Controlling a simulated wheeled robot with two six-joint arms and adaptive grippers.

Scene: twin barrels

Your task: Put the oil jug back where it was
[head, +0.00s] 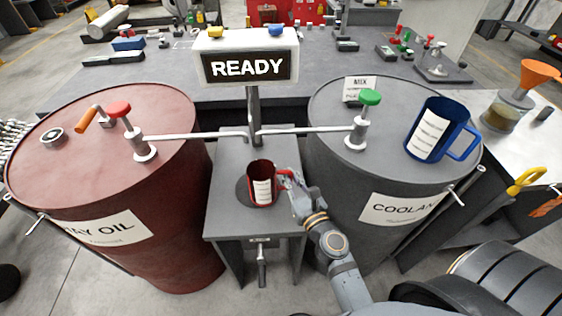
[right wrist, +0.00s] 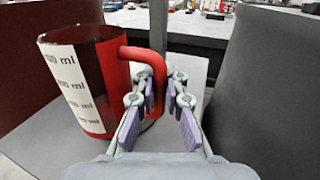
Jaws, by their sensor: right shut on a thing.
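The red oil jug (head: 258,170), with a white scale label, is upright over the dark round plate (head: 246,200) on the small grey stand (head: 227,161) between the barrels. I cannot tell whether its base touches the plate. It also shows at the left of the right wrist view (right wrist: 115,80). My right gripper (head: 288,180) comes in from the right and is shut on the jug's red handle; its purple-padded fingers flank the handle in the right wrist view (right wrist: 158,98). My left gripper is out of view.
The red oil barrel (head: 165,240) stands left and the grey coolant barrel (head: 325,165) right, each with a valve and a pipe to the centre post. A blue jug (head: 462,115) stands on the coolant barrel. A READY sign (head: 250,45) rises behind the stand.

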